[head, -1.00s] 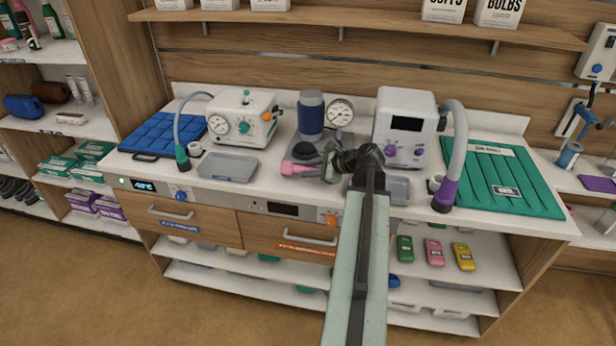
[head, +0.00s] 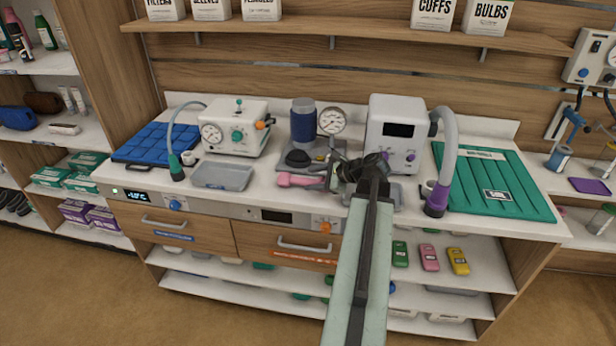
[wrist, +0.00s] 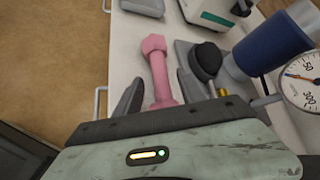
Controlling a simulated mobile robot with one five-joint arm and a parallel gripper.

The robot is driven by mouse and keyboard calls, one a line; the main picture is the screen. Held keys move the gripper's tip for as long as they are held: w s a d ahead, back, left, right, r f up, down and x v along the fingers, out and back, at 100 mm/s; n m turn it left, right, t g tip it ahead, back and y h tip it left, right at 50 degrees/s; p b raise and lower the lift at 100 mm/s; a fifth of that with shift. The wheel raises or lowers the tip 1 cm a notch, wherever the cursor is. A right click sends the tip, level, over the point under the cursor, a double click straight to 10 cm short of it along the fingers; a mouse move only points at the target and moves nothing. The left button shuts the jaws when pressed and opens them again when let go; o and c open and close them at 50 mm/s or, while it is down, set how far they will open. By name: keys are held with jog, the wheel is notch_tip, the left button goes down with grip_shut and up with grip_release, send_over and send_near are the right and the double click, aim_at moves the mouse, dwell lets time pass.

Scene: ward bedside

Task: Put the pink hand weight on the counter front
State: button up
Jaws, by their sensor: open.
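The pink hand weight (head: 297,180) lies on the white counter top (head: 262,193), near its front edge, in front of the grey base with the black knob and blue cylinder. It also shows in the wrist view (wrist: 158,72), lying lengthwise between my two fingers, its near end hidden by my gripper's body. My gripper (head: 334,176) is open at the weight's right end, low over the counter. In the wrist view my fingers (wrist: 160,95) stand apart, with a gap on each side of the handle visible.
A grey tray (head: 222,176) sits to the weight's left. The blue cylinder (head: 303,121) and pressure gauge (head: 332,121) stand close behind. A white device (head: 396,134) with a grey hose (head: 446,150) stands to the right. A drawer handle (head: 303,246) juts out below the counter edge.

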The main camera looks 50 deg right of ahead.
jog(key=p+v, duration=0.3)
jog(key=v, duration=0.5)
jog(key=shift+s+r+p, duration=0.2)
jog(key=shift+s+p, duration=0.1)
jog(key=shift+s, duration=0.05)
jog(key=shift+d, duration=0.1)
jog(key=w+a+f+n+g+y, duration=0.1)
jog(key=w+a+f+n+g, duration=0.1)
jog(key=w+a+n, duration=0.35)
jog(key=w+a+f+n+g+y, duration=0.1)
jog(key=w+a+f+n+g, duration=0.15)
jog(key=a, duration=0.65)
jog(key=w+a+f+n+g+y, duration=0.1)
jog(key=w+a+f+n, duration=0.2)
jog(key=a, duration=0.4)
jog(key=w+a+f+n+g+h, duration=0.1)
jog(key=a+n+g+h, duration=0.1)
jog(key=a+n, duration=0.6)
jog(key=a+f+n+g+h, duration=0.2)
jog(key=a+n, duration=0.5)
jog(key=a, duration=1.2)
jog(key=shift+w+f+n+g+h, duration=0.2)
jog(key=shift+w+n+g+h, duration=0.15)
jog(key=shift+g, duration=0.5)
jog(key=shift+c, duration=0.4)
